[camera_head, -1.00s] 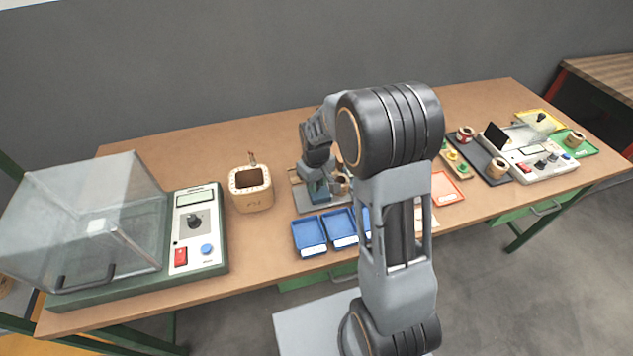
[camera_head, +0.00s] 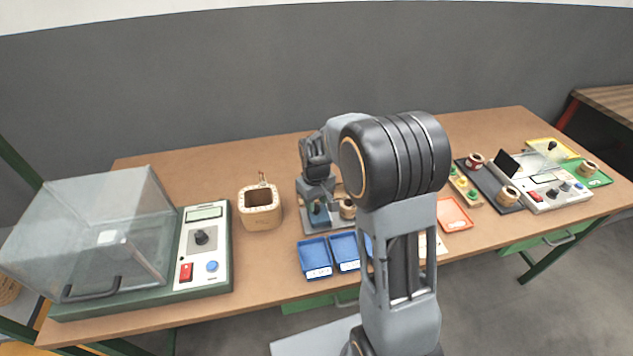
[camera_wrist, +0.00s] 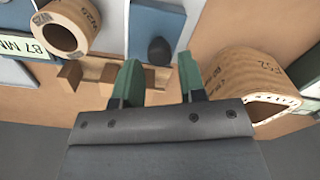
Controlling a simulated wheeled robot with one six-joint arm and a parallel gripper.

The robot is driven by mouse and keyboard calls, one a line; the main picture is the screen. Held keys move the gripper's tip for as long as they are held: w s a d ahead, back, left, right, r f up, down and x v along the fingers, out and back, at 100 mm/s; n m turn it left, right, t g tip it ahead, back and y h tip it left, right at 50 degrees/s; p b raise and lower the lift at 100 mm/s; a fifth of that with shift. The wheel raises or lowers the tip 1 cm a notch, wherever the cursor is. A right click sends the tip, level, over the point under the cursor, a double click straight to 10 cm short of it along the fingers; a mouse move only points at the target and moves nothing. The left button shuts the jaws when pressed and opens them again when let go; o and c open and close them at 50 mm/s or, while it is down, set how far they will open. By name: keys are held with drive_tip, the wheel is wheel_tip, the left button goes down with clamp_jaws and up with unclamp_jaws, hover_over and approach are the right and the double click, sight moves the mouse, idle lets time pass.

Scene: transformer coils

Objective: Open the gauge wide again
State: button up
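The gauge (camera_wrist: 102,72) shows in the wrist view as a pale plate with small wooden blocks on a slotted strip, a display reading about 87 MM (camera_wrist: 28,46) and a blue panel with a dark knob (camera_wrist: 158,50). A wooden coil (camera_wrist: 67,27) stands on it at the left. My gripper (camera_wrist: 160,68) has its two green fingers apart over the right part of the strip. A wooden block shows between or behind them; contact cannot be told. In the head view my gripper (camera_head: 319,213) points down at the gauge's grey base (camera_head: 322,228), partly hidden by my arm.
In the head view, a wooden holder (camera_head: 260,208) and a clear-covered machine (camera_head: 110,230) stand left. Blue trays (camera_head: 314,257) lie in front; a grey tray with coils (camera_head: 490,182) lies right.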

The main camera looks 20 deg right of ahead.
sight(316, 207)
wheel_tip(316, 207, up, 12)
drive_tip(key=shift+f, duration=0.15)
idle(0.7)
